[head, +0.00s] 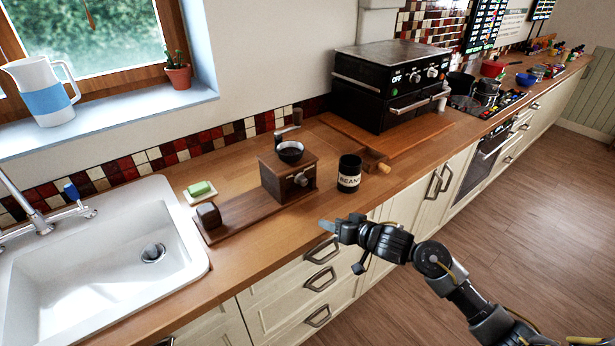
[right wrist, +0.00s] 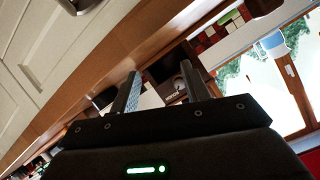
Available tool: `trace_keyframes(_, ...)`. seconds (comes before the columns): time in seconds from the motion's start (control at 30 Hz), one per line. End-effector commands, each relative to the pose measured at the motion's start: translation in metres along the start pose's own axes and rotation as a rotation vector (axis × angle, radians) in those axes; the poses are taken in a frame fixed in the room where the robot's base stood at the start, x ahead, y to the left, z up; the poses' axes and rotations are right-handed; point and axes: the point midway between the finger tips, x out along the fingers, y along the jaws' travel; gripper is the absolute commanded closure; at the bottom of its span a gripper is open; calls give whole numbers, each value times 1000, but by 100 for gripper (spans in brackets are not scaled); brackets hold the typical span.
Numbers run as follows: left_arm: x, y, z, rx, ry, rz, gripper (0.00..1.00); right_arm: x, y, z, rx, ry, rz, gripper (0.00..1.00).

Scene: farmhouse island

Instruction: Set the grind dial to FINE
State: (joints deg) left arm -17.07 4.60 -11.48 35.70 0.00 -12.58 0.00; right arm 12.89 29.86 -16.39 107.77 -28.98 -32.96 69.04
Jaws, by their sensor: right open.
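The grinder (head: 283,186) is a dark wooden box with a black bowl on top. It stands on a long wooden board on the counter. Its grind dial (head: 300,179) is a round metal knob on the front face; its lettering is too small to read. My right gripper (head: 326,227) is in front of the counter edge, apart from the grinder. In the right wrist view my right gripper (right wrist: 160,84) is open and empty. The grinder's dark front shows tilted beyond its fingers, with the pale dial (right wrist: 181,82) between them. My left gripper is not in view.
A black BEANS canister (head: 349,174) stands right of the grinder, close to the right gripper's side. The sink (head: 100,262) is at left, a black oven (head: 390,85) behind right. The counter before the dial is clear.

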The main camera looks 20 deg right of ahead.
Motion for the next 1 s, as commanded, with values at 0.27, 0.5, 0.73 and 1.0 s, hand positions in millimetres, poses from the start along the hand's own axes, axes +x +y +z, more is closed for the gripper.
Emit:
trace_keyframes(0.27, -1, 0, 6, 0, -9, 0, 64, 5, -2, -83, 138, 6, -162, 53)
trace_keyframes(0.5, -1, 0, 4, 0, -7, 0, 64, 4, -1, -100, 193, -10, -203, 53)
trace_keyframes(0.73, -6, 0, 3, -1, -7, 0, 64, 22, -5, -101, 195, -10, -203, 53)
trace_keyframes(1.0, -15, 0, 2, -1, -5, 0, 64, 72, -16, -102, 195, -9, -203, 53)
